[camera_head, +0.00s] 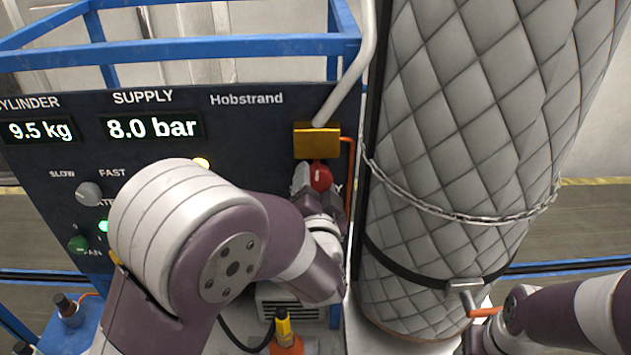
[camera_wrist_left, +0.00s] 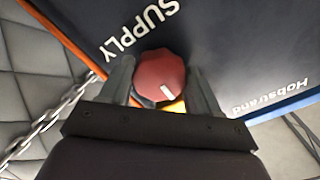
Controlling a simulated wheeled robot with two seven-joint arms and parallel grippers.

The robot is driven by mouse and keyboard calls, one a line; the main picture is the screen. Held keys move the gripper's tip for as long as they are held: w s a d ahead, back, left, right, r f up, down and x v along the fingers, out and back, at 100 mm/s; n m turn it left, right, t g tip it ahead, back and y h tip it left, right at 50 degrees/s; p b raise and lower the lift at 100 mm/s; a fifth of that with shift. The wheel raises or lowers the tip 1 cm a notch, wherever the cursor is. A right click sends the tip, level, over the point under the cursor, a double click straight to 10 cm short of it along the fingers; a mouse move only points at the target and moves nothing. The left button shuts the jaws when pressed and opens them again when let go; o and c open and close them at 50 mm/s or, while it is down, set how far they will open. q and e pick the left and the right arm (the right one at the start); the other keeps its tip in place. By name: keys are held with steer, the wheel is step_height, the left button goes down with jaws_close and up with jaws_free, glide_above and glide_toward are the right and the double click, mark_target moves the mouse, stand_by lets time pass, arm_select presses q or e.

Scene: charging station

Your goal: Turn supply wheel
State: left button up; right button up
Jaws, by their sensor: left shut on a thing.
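The red supply wheel (camera_head: 321,176) is a small faceted knob on the dark panel, below a brass block and beside printed "SUPPLY" lettering. In the left wrist view the wheel (camera_wrist_left: 160,74) has a white mark on its face and sits between the two grey fingers. My left gripper (camera_head: 317,187) is shut on the wheel, one finger on each side; my left arm hides part of it in the head view. My right gripper (camera_head: 482,339) is at the lower right, partly cut off by the picture edge, and its fingers are unclear.
The dark panel (camera_head: 250,125) shows a supply display (camera_head: 152,127) reading 8.0 bar and a cylinder display (camera_head: 40,130) reading 9.5 kg. A large quilted cylinder (camera_head: 470,120) with a chain (camera_head: 450,213) stands close on the right. A blue frame (camera_head: 200,52) surrounds the panel's top.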

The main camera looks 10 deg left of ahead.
arm_select(q)
steer(key=shift+r, duration=0.4)
steer(key=o, duration=0.8)
steer(key=shift+f, duration=0.15)
steer(key=shift+w+f, duration=0.1)
steer(key=shift+w, duration=0.05)
steer(key=shift+d+f, duration=0.1)
steer(key=b+v, duration=0.4)
steer(key=v, duration=0.8)
steer(key=shift+s+b, duration=0.35)
steer(key=shift+b, duration=0.05)
